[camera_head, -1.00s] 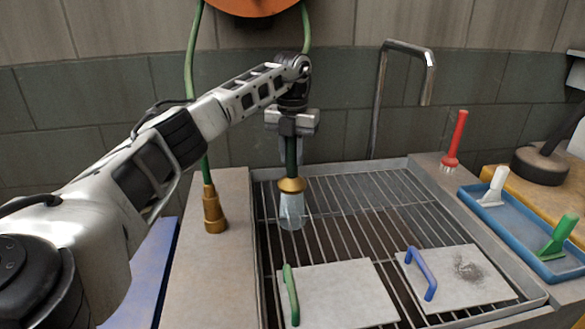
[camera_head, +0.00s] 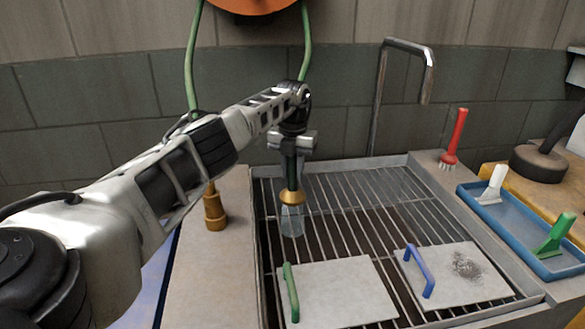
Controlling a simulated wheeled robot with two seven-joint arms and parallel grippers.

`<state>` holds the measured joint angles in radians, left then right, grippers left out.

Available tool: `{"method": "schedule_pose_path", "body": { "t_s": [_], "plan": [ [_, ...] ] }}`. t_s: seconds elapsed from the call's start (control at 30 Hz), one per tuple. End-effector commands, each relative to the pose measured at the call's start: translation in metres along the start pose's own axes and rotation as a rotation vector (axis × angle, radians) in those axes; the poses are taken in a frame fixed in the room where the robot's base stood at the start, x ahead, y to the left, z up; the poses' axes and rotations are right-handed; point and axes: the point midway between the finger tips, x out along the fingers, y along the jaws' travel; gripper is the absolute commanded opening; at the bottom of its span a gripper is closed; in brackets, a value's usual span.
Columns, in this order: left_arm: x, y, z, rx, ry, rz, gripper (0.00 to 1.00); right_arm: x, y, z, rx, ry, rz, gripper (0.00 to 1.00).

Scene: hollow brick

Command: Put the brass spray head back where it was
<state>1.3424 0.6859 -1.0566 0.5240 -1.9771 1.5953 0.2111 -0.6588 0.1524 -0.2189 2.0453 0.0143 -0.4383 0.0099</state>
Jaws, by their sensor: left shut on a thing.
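My left gripper (camera_head: 291,152) is shut on the dark green stem of a hose head with a brass collar (camera_head: 292,197) and a clear, pale tip (camera_head: 292,222). It holds this head upright, tip down, over the steel grating of the sink; I cannot tell whether the pale part is glass or water. A second brass head (camera_head: 214,209) is upright at the stone ledge left of the sink, on the left green hose (camera_head: 190,60). My arm covers part of that hose. My right gripper is not in view.
The sink (camera_head: 405,162) has a metal rim and grating. Two grey slabs lie at its front, with a green handle (camera_head: 290,292) and a blue handle (camera_head: 421,272). A red brush (camera_head: 455,135) and a blue tray (camera_head: 515,235) are at the right. A bent pipe (camera_head: 382,100) rises behind.

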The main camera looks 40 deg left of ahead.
Motion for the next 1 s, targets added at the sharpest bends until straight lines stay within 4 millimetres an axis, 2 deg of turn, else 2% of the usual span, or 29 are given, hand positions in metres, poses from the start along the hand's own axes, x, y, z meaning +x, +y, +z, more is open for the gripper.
{"method": "schedule_pose_path", "body": {
  "t_s": [0.1,0.13,0.2,0.57,0.67,1.0],
  "plan": [
    [0.003,0.0,0.0,-0.001,0.0,0.0,0.01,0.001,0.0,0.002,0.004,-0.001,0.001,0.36],
    [0.003,0.0,0.0,-0.001,0.0,0.0,0.32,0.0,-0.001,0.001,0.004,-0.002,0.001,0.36],
    [0.003,0.0,0.0,-0.001,0.001,0.0,0.46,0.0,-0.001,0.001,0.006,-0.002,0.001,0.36],
    [-0.004,0.0,0.0,-0.001,-0.002,-0.001,0.46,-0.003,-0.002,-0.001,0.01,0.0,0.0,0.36],
    [-0.017,0.0,0.001,-0.001,-0.004,-0.002,0.46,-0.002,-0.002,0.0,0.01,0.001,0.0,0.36],
    [-0.09,0.0,0.001,-0.001,-0.004,-0.002,0.46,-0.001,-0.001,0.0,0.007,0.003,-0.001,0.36]
  ]
}}
